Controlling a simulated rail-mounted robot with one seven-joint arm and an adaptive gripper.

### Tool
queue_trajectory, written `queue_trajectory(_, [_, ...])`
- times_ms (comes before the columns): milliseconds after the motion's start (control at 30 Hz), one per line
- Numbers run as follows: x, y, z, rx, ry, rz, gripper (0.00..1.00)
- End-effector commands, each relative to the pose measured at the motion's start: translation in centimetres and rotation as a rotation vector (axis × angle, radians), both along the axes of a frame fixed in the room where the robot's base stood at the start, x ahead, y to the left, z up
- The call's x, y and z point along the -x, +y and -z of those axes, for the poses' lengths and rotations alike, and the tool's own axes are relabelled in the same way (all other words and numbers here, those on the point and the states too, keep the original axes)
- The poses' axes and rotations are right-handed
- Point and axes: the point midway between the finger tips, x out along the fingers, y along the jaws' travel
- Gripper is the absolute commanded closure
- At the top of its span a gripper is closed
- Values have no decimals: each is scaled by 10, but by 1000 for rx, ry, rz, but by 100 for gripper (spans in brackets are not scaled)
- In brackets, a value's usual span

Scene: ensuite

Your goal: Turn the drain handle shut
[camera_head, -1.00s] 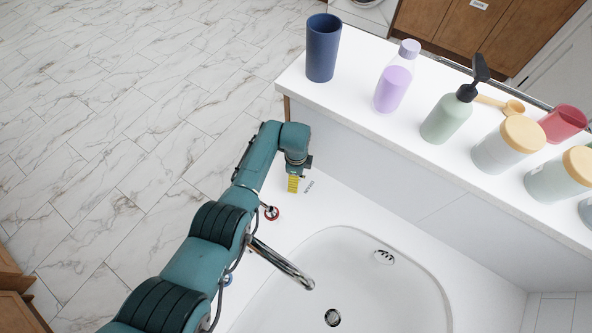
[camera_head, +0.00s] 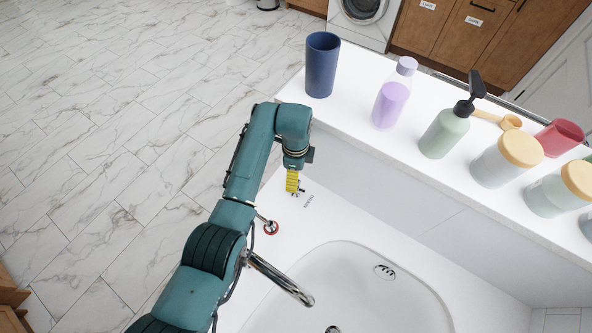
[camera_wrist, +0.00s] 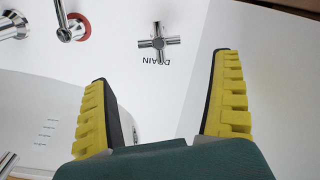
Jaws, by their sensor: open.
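The drain handle (camera_wrist: 158,42) is a chrome cross-shaped knob on the white tub deck, with the word DRAIN beside it. In the wrist view it sits beyond and between the tips of my gripper (camera_wrist: 165,75), whose two yellow fingers are wide apart and empty. The handle is not touched in that view. In the head view my gripper (camera_head: 292,182) points down over the deck at the drain handle (camera_head: 299,190), which is small and partly hidden there. The exact height gap cannot be told.
A red-ringed tap handle (camera_head: 271,227) and chrome spout (camera_head: 280,279) stand close by my arm. The white tub (camera_head: 345,262) lies to the right. A raised ledge (camera_head: 350,115) behind carries a blue cup (camera_head: 322,64), a purple bottle (camera_head: 391,96) and several containers.

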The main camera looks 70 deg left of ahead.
Motion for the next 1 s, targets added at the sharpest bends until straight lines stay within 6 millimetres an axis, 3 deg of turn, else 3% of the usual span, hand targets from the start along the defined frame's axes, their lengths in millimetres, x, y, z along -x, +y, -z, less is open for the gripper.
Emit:
queue_trajectory(233, [0, 0, 0, 3, 1, -104, 6])
queue_trajectory(367, [1, -2, -2, 8, 6, -404, 6])
queue_trajectory(600, [1, -2, -32, 8, 8, -1002, 6])
queue_trajectory(700, [0, -1, -46, 5, 2, -1032, 6])
queue_trajectory(867, [0, -1, -24, 6, 6, -1030, 6])
queue_trajectory(1000, [0, -1, 9, 6, 5, -1029, 6])
